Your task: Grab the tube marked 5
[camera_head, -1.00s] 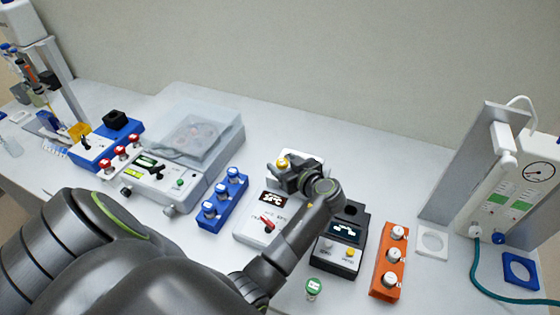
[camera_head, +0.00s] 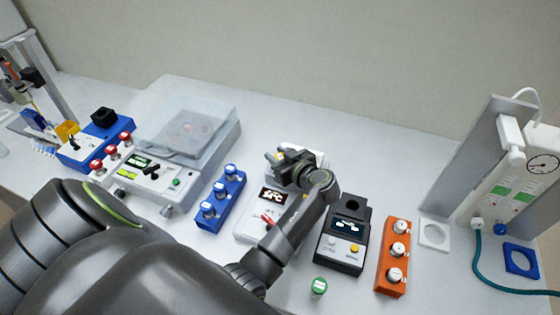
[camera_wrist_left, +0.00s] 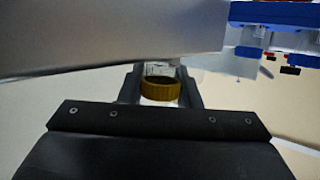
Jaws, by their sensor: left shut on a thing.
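My left gripper (camera_head: 279,159) is over the back of the white device with a red lever (camera_head: 250,226). It is shut on a yellow-capped tube (camera_wrist_left: 160,89). In the left wrist view the ring-shaped yellow cap sits between the fingers, with a pale label beside it. The marking is too small to read, and most of the tube is hidden. A green-capped tube (camera_head: 319,286) stands alone at the front. Blue-capped tubes (camera_head: 208,208) stand in a blue rack, and white-capped tubes (camera_head: 398,249) in an orange rack. My right gripper is not in view.
A black device (camera_head: 341,250) stands between the white device and the orange rack (camera_head: 385,279). A lidded machine (camera_head: 185,135) is at the left, beyond the blue rack (camera_head: 233,205). A grey panel (camera_head: 470,170) rises at the right. The bench behind my gripper is clear.

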